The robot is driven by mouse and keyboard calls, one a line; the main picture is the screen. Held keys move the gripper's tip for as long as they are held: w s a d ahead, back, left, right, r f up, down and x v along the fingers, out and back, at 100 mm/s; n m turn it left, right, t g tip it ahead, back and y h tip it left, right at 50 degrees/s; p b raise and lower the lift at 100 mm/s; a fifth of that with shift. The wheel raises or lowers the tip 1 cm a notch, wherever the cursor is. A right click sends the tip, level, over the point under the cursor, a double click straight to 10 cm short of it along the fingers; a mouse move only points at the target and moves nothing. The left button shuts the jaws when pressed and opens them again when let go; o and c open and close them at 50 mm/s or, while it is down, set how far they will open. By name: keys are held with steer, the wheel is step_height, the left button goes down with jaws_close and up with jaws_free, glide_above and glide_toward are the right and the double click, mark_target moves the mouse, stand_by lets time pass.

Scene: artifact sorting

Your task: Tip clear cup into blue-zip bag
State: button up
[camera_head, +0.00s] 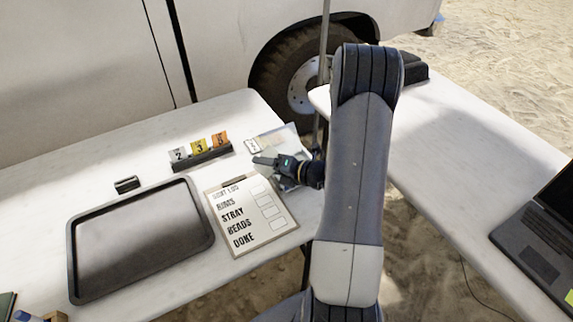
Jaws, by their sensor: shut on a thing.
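My gripper (268,161) reaches in from the right over the far right corner of the left table. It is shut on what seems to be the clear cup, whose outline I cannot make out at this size. A clear plastic bag (287,138) lies flat under and behind my gripper, with a pale tan patch and a small white tag (252,146) at its left. My gripper and arm hide part of the bag. I cannot make out a blue zip on it, nor any contents.
A clipboard (250,238) with a checklist lies in front of my gripper. Left of it is an empty dark tray (205,243). A rack of numbered markers (203,155) and a small black holder (127,184) stand behind. A laptop (520,245) sits on the right table; a gap separates the tables.

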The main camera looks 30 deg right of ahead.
mark_target(276, 156)
steer(key=shift+d+r+m+y+p, duration=0.1)
steer(key=shift+r+m+y+p, duration=0.25)
steer(key=shift+m+p, duration=0.2)
steer(key=shift+w+d+f+m+y+p, duration=0.25)
steer(key=shift+d+f+m+p, duration=0.15)
steer(key=shift+d+m, duration=0.25)
stand_by(0.6)
steer(key=shift+w+d+r+m+t+y+p, duration=0.15)
steer(key=shift+d+r+m+t+y+p, duration=0.25)
steer(key=shift+m+p, duration=0.5)
steer(key=shift+w+d+r+m+t+y+p, duration=0.1)
steer(key=shift+d+r+m+t+y+p, duration=0.1)
steer(key=shift+d+r+m+y+p, duration=0.65)
stand_by(1.4)
steer(key=f+n+b, duration=0.1)
steer(key=a+f+n+h+b, duration=0.2)
steer(key=shift+s+a+g+b, duration=0.2)
steer(key=shift+g+b, duration=0.1)
steer(key=shift+b, duration=0.1)
steer(key=shift+s+a+r+n+h, duration=0.1)
steer(key=shift+a+r+n+h, duration=0.2)
steer(key=shift+n, duration=0.25)
steer(key=shift+a+r, duration=0.15)
steer(key=shift+r, duration=0.05)
